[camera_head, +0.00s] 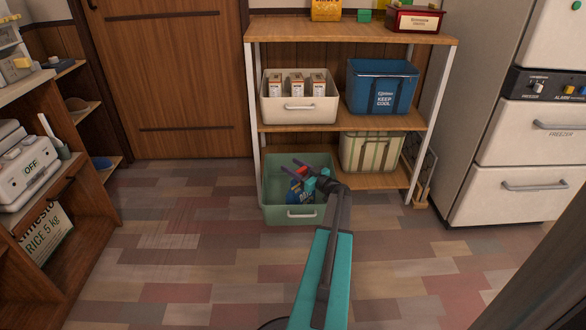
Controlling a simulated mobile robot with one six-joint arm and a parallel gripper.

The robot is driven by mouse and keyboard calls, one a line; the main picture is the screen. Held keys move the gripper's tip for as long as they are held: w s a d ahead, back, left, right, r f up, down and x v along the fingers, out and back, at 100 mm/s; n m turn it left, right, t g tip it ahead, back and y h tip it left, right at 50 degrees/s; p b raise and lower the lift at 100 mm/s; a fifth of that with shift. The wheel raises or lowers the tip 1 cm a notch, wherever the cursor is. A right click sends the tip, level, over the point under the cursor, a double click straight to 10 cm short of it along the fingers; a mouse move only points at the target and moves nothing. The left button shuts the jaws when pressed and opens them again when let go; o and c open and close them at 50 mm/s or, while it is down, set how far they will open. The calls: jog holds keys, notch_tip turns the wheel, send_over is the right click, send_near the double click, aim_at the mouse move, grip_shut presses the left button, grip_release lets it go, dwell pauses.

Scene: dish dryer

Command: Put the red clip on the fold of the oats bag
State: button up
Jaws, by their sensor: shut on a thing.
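My gripper (300,168) is at the end of my arm, over the green bin on the floor. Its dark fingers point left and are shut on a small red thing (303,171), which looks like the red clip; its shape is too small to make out. A yellow bag (326,10) with printing stands on the top shelf and is cut off by the upper picture edge. It may be the oats bag; its top and any fold are out of view. My gripper is well below it.
The green bin (292,214) holds blue bottles. The shelf unit (428,118) carries a cream bin (299,113), a blue cooler (381,88) and a striped basket (366,152). A dark red box (414,19) stands top right. The freezer (525,135) is right; the middle floor is clear.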

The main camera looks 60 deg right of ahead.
jog(key=shift+f, duration=0.15)
jog(key=o, duration=1.1)
jog(key=s+a+r+p, duration=0.5)
jog(key=s+a, duration=0.4)
jog(key=a, duration=0.3)
jog(key=shift+s+a, duration=0.35)
dwell(1.1)
